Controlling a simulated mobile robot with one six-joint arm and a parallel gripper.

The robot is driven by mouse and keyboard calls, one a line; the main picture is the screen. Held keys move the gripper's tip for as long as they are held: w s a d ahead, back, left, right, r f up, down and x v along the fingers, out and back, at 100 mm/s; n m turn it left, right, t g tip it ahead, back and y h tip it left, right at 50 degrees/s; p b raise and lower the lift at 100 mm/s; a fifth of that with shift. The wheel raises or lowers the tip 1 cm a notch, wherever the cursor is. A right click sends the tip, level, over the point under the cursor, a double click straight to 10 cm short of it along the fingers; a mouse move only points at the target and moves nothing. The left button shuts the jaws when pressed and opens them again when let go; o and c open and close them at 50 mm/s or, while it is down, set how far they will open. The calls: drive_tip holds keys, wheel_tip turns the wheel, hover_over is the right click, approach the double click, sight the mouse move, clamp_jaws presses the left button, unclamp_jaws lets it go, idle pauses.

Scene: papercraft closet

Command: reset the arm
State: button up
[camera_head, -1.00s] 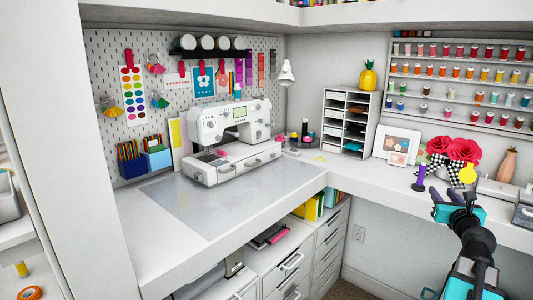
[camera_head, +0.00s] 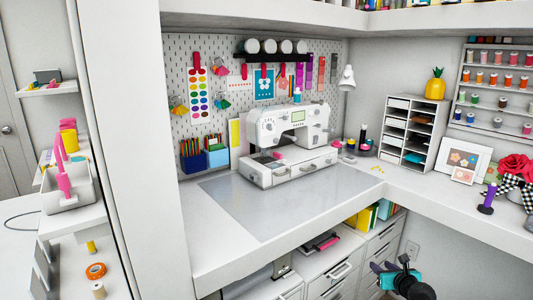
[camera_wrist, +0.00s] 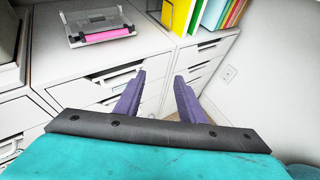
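My gripper (camera_head: 392,268) shows at the lower right of the head view, below the level of the desk and in front of the white drawers. In the wrist view, its two purple fingers (camera_wrist: 157,98) stand apart with nothing between them. It is open and empty. White drawer units (camera_wrist: 120,78) lie beyond the fingers. My arm runs down out of the bottom of the head view, so most of it is hidden.
The white corner desk (camera_head: 215,235) carries a sewing machine (camera_head: 290,140), a paper organizer (camera_head: 412,130) and a purple spool (camera_head: 487,198). Folders (camera_wrist: 200,14) and a pink-edged box (camera_wrist: 97,25) sit on the drawer units. White shelves (camera_head: 75,225) stand at left.

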drive_tip(key=s+a+f+n+g+y+p, duration=0.15)
drive_tip(key=s+a+f+n+g, duration=0.35)
drive_tip(key=a+f, duration=0.75)
drive_tip(key=s+a+f+n+g+y, duration=0.3)
drive_tip(key=s+a+f+n, duration=0.35)
drive_tip(key=a+f, duration=0.6)
drive_tip(key=s+a+f+n+g+h, duration=0.15)
drive_tip(key=s+f+n, duration=0.25)
drive_tip(key=s, duration=0.4)
drive_tip(key=s+a+f+n+g+y, duration=0.1)
drive_tip(key=s+a+f+n+g, duration=0.25)
drive_tip(key=s, duration=0.35)
drive_tip(key=s+a+f+n+g+h, duration=0.15)
drive_tip(key=s+f+n, duration=0.25)
drive_tip(key=s, duration=0.4)
drive_tip(key=s+d+n+g+h, duration=0.2)
drive_tip(key=s+d+n+g, duration=0.2)
drive_tip(key=s+n, duration=0.5)
drive_tip(key=d+n, duration=0.1)
drive_tip(key=n, duration=0.3)
drive_tip(key=shift+s, duration=0.25)
drive_tip(key=shift+d+r+h, duration=0.1)
drive_tip(key=shift+h, duration=0.15)
